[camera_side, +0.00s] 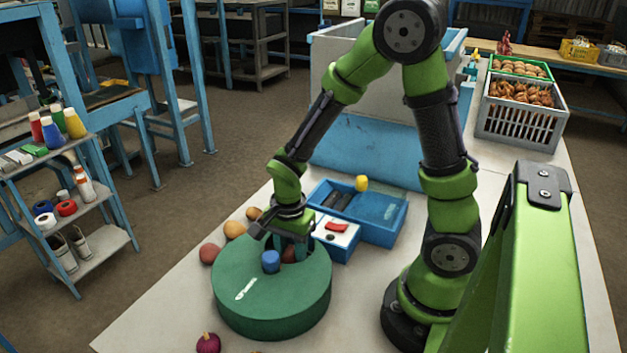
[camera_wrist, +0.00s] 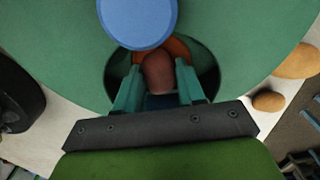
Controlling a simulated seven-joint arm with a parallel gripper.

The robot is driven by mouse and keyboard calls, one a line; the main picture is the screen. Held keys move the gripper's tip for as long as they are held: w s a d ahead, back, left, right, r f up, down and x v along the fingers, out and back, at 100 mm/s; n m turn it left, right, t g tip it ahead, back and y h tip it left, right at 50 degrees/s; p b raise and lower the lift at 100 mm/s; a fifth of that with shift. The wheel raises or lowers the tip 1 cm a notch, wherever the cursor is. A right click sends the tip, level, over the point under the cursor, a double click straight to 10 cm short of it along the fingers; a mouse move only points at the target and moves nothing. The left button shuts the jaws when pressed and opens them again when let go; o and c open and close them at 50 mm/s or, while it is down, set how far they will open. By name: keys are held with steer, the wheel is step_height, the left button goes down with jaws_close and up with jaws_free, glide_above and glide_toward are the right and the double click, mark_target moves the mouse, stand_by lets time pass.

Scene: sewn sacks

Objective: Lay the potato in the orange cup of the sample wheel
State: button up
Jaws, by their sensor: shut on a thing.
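The sample wheel is a round green drum (camera_side: 270,300) with a blue knob (camera_side: 271,261) on top; the knob also shows in the wrist view (camera_wrist: 137,20). The wheel's cover has a round opening, and orange of the cup (camera_wrist: 178,48) shows inside it. My gripper (camera_wrist: 158,82) points down into this opening, its two teal fingers shut on a reddish-brown potato (camera_wrist: 158,72). The potato is in front of the orange cup and hides part of it. I cannot tell whether it touches the cup's bottom. In the side view my gripper (camera_side: 289,248) is behind the knob.
Loose round produce lies by the wheel: a red one (camera_side: 209,253), orange ones (camera_side: 234,229) and a purple one (camera_side: 208,343) at the front. A white panel with a red button (camera_side: 337,227) and a blue tray (camera_side: 385,229) stand behind. Crates (camera_side: 520,122) are at the back right.

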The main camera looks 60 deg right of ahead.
steer(key=shift+f, duration=0.2)
steer(key=shift+f, duration=0.15)
steer(key=o, duration=1.1)
steer(key=shift+c, duration=0.2)
